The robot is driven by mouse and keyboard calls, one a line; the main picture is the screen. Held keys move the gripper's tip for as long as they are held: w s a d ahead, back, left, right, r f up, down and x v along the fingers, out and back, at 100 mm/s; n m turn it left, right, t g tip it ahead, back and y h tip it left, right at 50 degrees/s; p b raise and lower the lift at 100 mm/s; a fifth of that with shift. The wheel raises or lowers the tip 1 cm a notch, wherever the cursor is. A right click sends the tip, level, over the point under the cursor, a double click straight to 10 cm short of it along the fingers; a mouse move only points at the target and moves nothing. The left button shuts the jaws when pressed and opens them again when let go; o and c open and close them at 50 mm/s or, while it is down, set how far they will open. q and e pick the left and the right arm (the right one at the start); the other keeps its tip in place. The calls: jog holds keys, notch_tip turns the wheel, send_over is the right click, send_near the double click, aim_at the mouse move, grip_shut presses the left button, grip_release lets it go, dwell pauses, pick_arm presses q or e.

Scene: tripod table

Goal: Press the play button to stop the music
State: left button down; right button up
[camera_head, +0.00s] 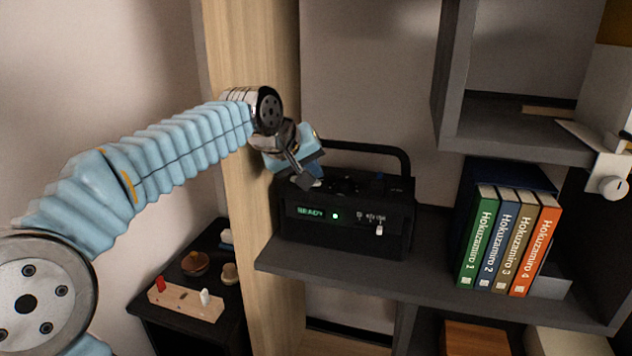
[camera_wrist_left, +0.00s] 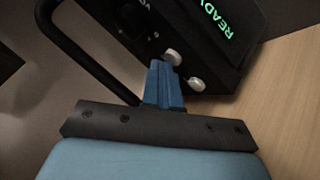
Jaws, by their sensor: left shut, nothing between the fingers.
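A black radio (camera_head: 345,222) with a carry handle stands on the grey shelf. Its front display glows green with "READY", and a small green light sits beside it. In the left wrist view, the radio (camera_wrist_left: 185,25) shows its top with two pale round buttons, one (camera_wrist_left: 172,56) just beyond my fingertips and another (camera_wrist_left: 196,84) beside them. I cannot tell which is play. My left gripper (camera_head: 312,181) is shut and empty over the radio's left top end. Its blue fingers (camera_wrist_left: 163,72) are very close to the buttons; contact is unclear. My right gripper is not in view.
A wooden panel (camera_head: 255,60) stands left of the radio. Several books (camera_head: 505,240) stand to its right, below a grey upper shelf (camera_head: 520,135). A low dark table (camera_head: 165,325) at lower left holds a small wooden block (camera_head: 186,303). The shelf front is clear.

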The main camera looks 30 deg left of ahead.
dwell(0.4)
pick_arm(q)
jog(key=shift+r+p, duration=0.7)
jog(key=shift+r, duration=0.05)
notch_tip(320, 180, up, 5)
jog(key=p, duration=0.4)
dwell(0.8)
